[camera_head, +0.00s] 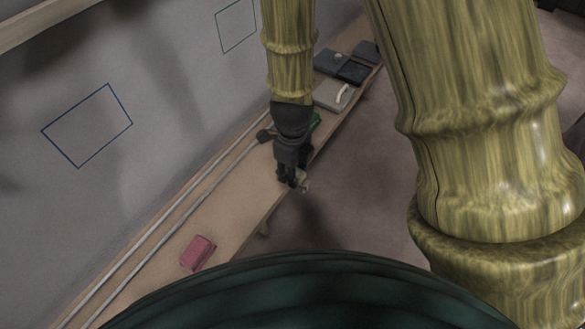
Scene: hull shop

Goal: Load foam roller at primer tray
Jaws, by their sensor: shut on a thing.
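My gripper (291,181) points down over the outer edge of the narrow wooden shelf, near the middle of the view. It is shut on a small pale beige thing (304,185), which may be the foam roller; the fingers hide much of it. Farther along the shelf is a light grey tray-like thing (326,98) with a pale curved piece on it. Behind it are dark flat trays or boxes (335,62). I cannot tell which of these is the primer tray. My gripper is nearer to me than all of them and apart from them.
The wooden shelf (228,199) runs along a grey wall with two long pale rods (160,227) on it. A pink block (197,253) lies at the near end. A green thing (316,121) is partly hidden behind my gripper. Open floor (355,190) lies right of the shelf.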

